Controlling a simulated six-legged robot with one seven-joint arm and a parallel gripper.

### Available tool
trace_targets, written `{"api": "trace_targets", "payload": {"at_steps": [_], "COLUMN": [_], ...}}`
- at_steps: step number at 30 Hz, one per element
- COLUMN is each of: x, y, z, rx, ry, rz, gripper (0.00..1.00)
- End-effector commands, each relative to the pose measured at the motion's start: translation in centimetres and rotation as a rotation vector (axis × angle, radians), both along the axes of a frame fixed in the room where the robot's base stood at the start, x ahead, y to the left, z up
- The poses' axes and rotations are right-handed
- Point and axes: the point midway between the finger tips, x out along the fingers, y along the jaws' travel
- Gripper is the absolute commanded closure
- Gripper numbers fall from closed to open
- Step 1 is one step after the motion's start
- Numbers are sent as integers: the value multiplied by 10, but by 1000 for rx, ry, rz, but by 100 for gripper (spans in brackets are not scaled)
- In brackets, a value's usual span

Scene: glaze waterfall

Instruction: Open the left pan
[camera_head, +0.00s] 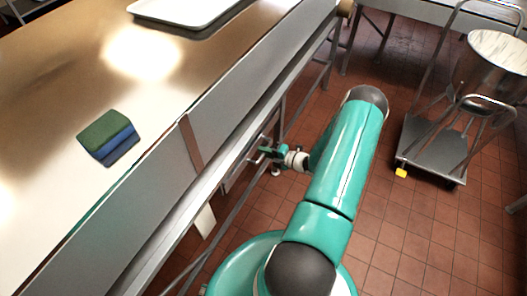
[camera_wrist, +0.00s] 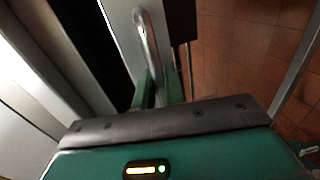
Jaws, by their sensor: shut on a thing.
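My gripper (camera_head: 266,153) is at the side of the steel counter, just below its top edge. In the wrist view my gripper (camera_wrist: 157,88) has its green fingers shut on a curved metal handle (camera_wrist: 148,42). The handle is fixed to a grey front panel (camera_wrist: 124,18), which I take to be the pan's front. A dark gap (camera_wrist: 92,38) runs beside this panel; its depth cannot be told. In the head view, the counter edge and my arm hide most of the pan.
A green and blue sponge (camera_head: 108,137) and a white tray (camera_head: 185,10) lie on the counter top (camera_head: 60,75).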

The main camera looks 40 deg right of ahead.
Motion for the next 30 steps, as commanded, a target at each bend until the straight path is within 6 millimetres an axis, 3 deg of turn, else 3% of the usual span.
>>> {"api": "trace_targets", "payload": {"at_steps": [5,11,30], "x": [-24,-74,-284], "y": [-9,-27,-100], "z": [0,0,0], "rx": [-1,1,0], "ry": [1,2,1], "rz": [-3,-3,-2], "gripper": [100,100,100]}}
